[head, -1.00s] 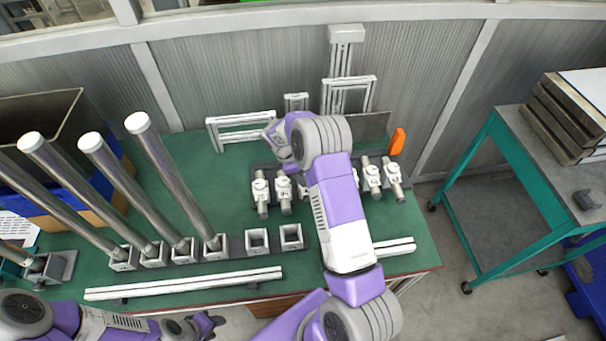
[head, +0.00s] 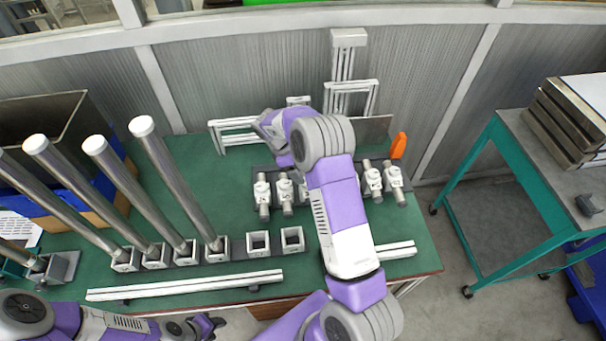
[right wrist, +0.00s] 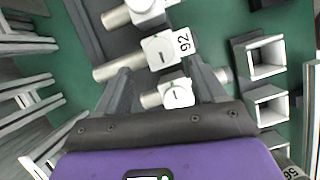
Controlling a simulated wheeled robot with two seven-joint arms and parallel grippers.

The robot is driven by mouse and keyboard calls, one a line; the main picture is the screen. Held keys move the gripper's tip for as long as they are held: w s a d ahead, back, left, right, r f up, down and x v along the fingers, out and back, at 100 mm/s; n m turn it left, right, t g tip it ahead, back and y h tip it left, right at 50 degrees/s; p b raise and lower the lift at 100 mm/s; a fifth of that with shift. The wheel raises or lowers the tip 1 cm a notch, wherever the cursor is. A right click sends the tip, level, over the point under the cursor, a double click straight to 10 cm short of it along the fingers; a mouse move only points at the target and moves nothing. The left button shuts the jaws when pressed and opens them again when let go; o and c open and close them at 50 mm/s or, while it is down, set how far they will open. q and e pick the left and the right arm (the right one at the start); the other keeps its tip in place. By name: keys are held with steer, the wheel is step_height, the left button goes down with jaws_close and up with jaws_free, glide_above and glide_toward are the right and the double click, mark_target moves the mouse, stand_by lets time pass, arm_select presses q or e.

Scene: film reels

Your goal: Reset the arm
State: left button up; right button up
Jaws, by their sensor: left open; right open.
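My right arm (head: 345,215) reaches over the green table (head: 175,280) in the head view, its hand hidden behind its own wrist. In the right wrist view my right gripper (right wrist: 163,72) is open, its two fingers apart. A metal cylinder with a white block marked 92 (right wrist: 163,50) and another white-block cylinder (right wrist: 177,93) show around and between the fingers. The gripper appears above them; contact cannot be told. My left gripper (head: 212,324) is low in the head view, off the table's front edge, open and apart from objects.
Several tall metal tubes (head: 170,180) stand in holders at left, beside empty square sockets (head: 292,238). More white-block cylinders (head: 263,192) lie on a dark rack. White frames (head: 235,130) and an orange object (head: 398,146) are at the back. A teal cart (head: 500,150) stands right.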

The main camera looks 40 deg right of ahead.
steer(key=shift+v, duration=1.1)
